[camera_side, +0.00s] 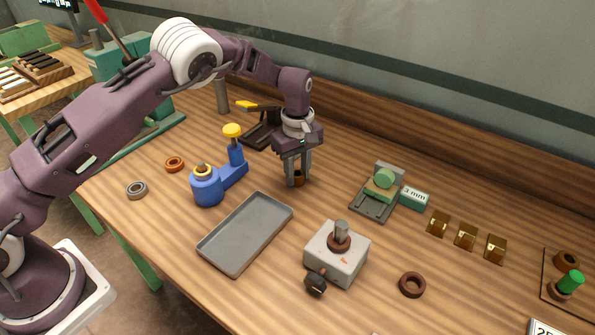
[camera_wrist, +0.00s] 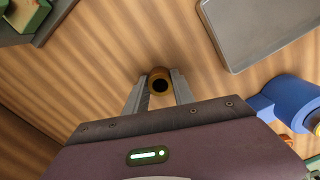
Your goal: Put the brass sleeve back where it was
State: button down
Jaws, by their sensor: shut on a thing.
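My gripper (camera_side: 297,179) is shut on a brass sleeve (camera_side: 299,177), low over the wooden table between the blue tool and the green-and-grey device. In the wrist view the brass sleeve (camera_wrist: 160,80) sits between the two fingertips (camera_wrist: 158,88), with its dark bore facing the camera. I cannot tell whether its lower end touches the table. Another brass-coloured ring (camera_side: 566,260) lies inside a dark outlined area at the far right, beside a green-topped part (camera_side: 567,284).
A grey tray (camera_side: 206,251) and blue tool (camera_side: 208,190) stand to the left. A grey block with a post (camera_side: 322,262) stands in front. A green-and-grey device (camera_side: 372,206), a 3 mm box (camera_side: 414,198) and several brass blocks (camera_side: 466,236) are to the right. A brown ring (camera_side: 412,285) lies near the front.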

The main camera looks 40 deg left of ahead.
jog(key=c, duration=1.1)
grip_release()
jog(key=shift+o, duration=0.2)
jog(key=s+a+r+m+t, duration=0.1)
jog(key=s+r, duration=0.1)
jog(key=r, duration=0.9)
jog(key=s+a+r+m, duration=0.1)
jog(key=s+r, duration=0.1)
jog(key=r, duration=0.8)
jog(key=s+a+r+m+t+h, duration=0.1)
jog(key=s+a+r+m, duration=0.15)
jog(key=s+r, duration=0.7)
jog(key=s+f+m+t, duration=0.1)
jog(key=s+m, duration=0.3)
jog(key=s, duration=0.8)
jog(key=s+f+m+t+y, duration=0.1)
jog(key=s+m, duration=0.4)
jog(key=s, duration=0.7)
jog(key=shift+a+f+t, duration=0.45)
jog(key=shift+f+t, duration=0.2)
jog(key=shift+t, duration=0.15)
